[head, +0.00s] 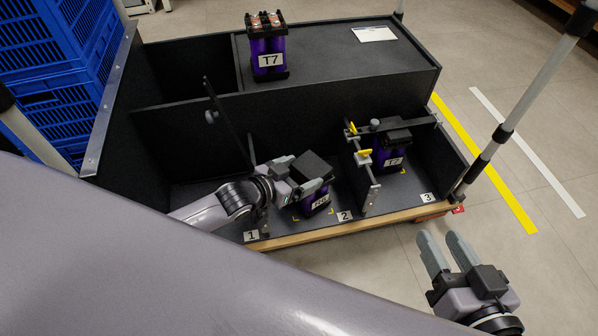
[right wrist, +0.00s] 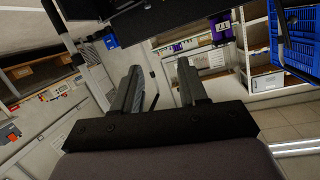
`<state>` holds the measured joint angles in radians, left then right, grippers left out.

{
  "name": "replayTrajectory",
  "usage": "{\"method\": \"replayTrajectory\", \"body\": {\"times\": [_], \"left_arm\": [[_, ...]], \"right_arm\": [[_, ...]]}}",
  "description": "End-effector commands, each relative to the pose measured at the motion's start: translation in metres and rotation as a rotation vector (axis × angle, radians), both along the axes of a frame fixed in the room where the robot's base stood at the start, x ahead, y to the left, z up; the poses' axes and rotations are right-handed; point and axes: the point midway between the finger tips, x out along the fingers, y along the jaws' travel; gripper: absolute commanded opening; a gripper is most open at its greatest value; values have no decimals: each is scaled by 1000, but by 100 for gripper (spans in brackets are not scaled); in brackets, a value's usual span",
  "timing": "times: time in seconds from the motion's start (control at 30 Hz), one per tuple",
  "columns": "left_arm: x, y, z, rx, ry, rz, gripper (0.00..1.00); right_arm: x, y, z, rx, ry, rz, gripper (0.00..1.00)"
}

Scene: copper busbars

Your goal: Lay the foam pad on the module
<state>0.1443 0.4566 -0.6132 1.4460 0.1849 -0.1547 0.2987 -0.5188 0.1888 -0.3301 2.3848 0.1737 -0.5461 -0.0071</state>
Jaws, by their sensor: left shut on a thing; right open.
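A purple module labelled R6 (head: 316,201) stands in bay 2 of the black case, inside yellow corner marks. A flat black slab, which looks like the foam pad (head: 313,163), is over its top; I cannot tell whether it touches the module. My left gripper (head: 306,175) is shut on the slab, one finger at its far left side and one in front. My right gripper (head: 441,238) is open and empty, outside the case at front right. Its two spread fingers also show in the right wrist view (right wrist: 156,72).
Module T2 (head: 393,156) stands in bay 3 with black bars and yellow-handled clamps around it. Module T7 (head: 267,54) stands on the case's upper deck (head: 335,60), near a white card (head: 374,34). A thin upright panel (head: 227,125) rises behind my left arm. Blue crates (head: 60,65) stand at left.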

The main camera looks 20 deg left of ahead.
Motion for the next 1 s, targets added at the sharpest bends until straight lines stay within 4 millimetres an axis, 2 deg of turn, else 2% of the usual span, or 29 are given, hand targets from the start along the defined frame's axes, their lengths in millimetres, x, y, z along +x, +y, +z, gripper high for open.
{"method": "replayTrajectory", "body": {"times": [0.23,0.27,0.3,0.63,0.7,1.0], "left_arm": [[0,0,-6,-1,-1,-1,60],[0,0,-5,-1,-1,-1,94],[0,0,-5,-1,-1,-1,100],[0,0,-4,0,-1,0,100],[0,0,9,0,-2,0,100],[0,0,77,-2,-3,-1,100]], "right_arm": [[0,0,-4,0,1,0,43],[0,0,-3,0,1,0,43],[0,0,-3,0,1,0,43],[1,-2,-2,-16,-9,-6,43],[-1,-1,7,-4,-4,-1,43],[4,18,11,100,142,31,43]]}}
